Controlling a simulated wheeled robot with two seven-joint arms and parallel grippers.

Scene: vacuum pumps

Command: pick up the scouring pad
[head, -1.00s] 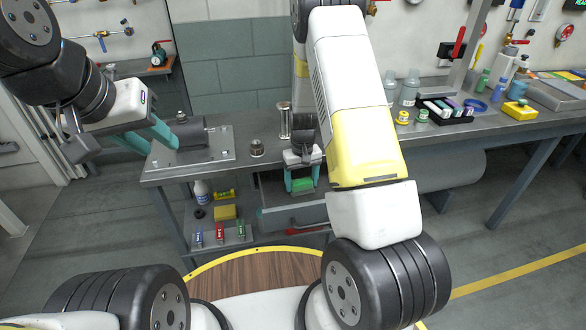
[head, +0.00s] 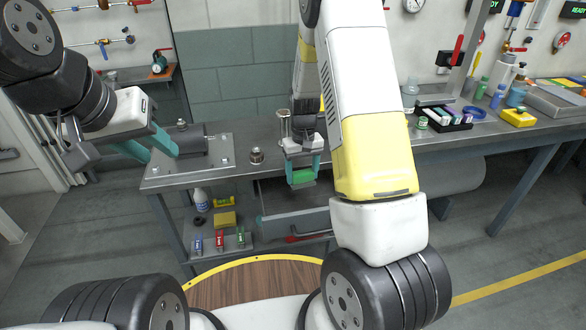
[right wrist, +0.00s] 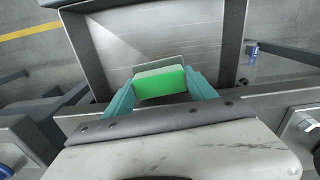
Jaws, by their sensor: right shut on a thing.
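The scouring pad (head: 303,176) is a green block with a paler side. My right gripper (head: 302,180) is shut on it, with one teal finger on each side, and holds it above the open drawer (head: 290,212) under the bench. In the right wrist view the pad (right wrist: 160,84) sits between the two teal fingers, over the drawer's bare metal floor. My left gripper (head: 148,150) is at the left end of the bench, its teal fingers apart and nothing visible between them.
The bench (head: 240,167) carries a motor-like cylinder on a plate (head: 190,147) at left and a black tray of small items (head: 446,122) at right. A lower shelf holds a yellow sponge-like block (head: 225,219), a bottle (head: 201,198) and several coloured tools. The drawer front stands out from the bench.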

